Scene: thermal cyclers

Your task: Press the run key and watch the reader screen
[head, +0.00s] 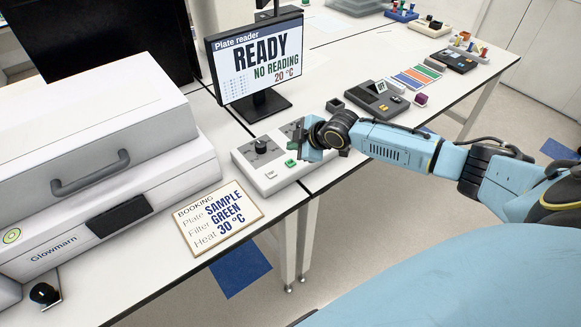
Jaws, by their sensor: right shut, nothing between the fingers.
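The reader screen (256,60) stands on a black foot and shows "Plate reader", "READY", "NO READING" and "20 °C". Below it is a pale control box (250,172) with a dark knob (261,146), a small white key (271,175) and a green key (290,163). I cannot read which key is the run key. My right gripper (302,150) is shut and empty, over the right part of the box, close to the green key. It hides part of the box, and I cannot tell whether it touches it. My left gripper is out of view.
A booking card (219,219) reads Plate SAMPLE, Filter GREEN, Heat 30 °C. A large grey Glowmarn machine (110,190) with its lid down fills the left. A dark device (376,99), coloured strips (417,77) and other small items stand on the right-hand bench.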

